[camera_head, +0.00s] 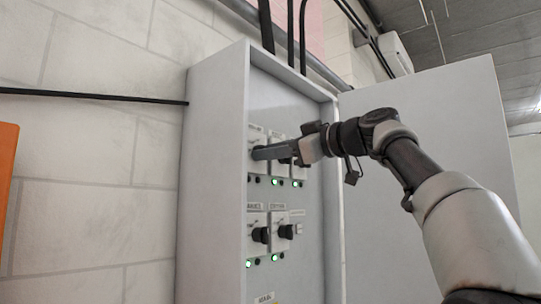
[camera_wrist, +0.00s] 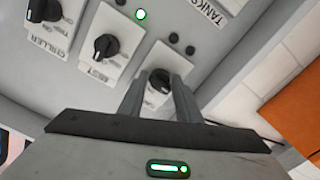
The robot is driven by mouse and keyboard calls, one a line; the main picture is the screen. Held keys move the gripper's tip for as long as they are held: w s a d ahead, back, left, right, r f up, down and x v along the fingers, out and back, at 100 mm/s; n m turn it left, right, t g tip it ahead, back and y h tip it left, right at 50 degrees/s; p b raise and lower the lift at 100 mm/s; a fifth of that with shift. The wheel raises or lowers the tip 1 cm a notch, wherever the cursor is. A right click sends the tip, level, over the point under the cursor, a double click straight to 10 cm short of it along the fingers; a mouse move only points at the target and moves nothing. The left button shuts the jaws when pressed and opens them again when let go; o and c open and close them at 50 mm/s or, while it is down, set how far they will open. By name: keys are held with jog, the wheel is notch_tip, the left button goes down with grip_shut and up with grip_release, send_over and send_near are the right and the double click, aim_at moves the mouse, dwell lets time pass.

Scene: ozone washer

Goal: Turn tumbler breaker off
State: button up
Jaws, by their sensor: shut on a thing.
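My gripper (camera_wrist: 158,97) is shut on a black rotary breaker knob (camera_wrist: 160,83), with one finger on each side of it in the wrist view. The knob's white plate shows around it, but I cannot read its label, so I cannot confirm that it is the tumbler breaker. Two lamps (camera_wrist: 173,38) beside this plate look dark. In the head view my gripper (camera_head: 256,153) reaches in from the right to the upper left knob of the panel, and its fingers mostly hide that knob.
A neighbouring knob (camera_wrist: 105,46) has a lit green lamp (camera_wrist: 140,14). The chiller knob (camera_wrist: 45,10) lies beyond it. Two lower knobs (camera_head: 261,235) (camera_head: 286,231) have green lamps below. The grey cabinet (camera_head: 214,180) stands open, with its door (camera_head: 440,100) at the right behind my arm.

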jog(key=shift+n, duration=0.6)
jog(key=o, duration=1)
jog(key=shift+s, duration=0.1)
jog(key=shift+c, duration=0.2)
jog(key=b+v, duration=0.5)
jog(key=v, duration=1.2)
jog(key=shift+d, duration=0.2)
